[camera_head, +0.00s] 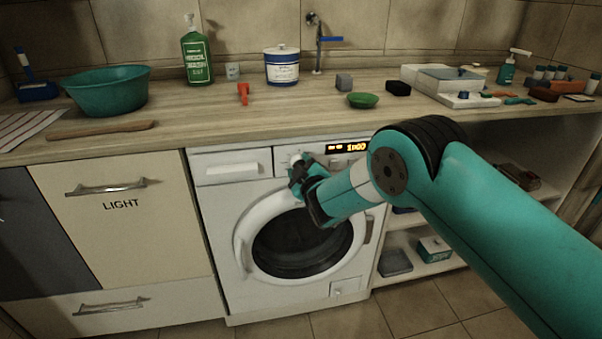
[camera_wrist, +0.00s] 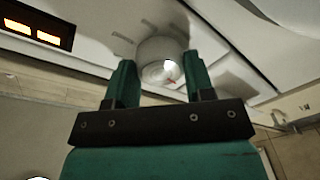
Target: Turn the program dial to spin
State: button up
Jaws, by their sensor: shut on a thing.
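The white washing machine (camera_head: 222,215) stands under the counter, with its round door closed. My gripper (camera_head: 298,168) is at its front panel, left of the lit orange display (camera_head: 347,147). Several dark marks lie on the panel around the dial, too blurred to read. In the head view my gripper covers most of the dial.
The detergent drawer (camera_head: 228,167) is closed, left of the dial. Open shelves are at the right. The floor in front is clear.

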jog(key=m+b, duration=0.2)
jog(key=b, duration=0.1)
jog(key=m+b, duration=0.3)
jog(key=shift+f+t+b, duration=0.3)
jog(key=shift+f+b, duration=0.05)
jog(key=shift+f, duration=0.05)
jog(key=m+b, duration=0.2)
jog(key=shift+r+b, duration=0.2)
jog(key=shift+b, duration=0.2)
jog(key=shift+r+m, duration=0.1)
jog(key=shift+m, duration=0.2)
jog(key=o, duration=0.9)
jog(key=shift+s, duration=0.15)
jog(key=b+v, duration=0.3)
jog(key=v, duration=0.5)
jog(key=b+v, duration=0.4)
jog(key=v, duration=0.5)
jog(key=shift+s+a, duration=0.15)
jog(key=shift+a, duration=0.05)
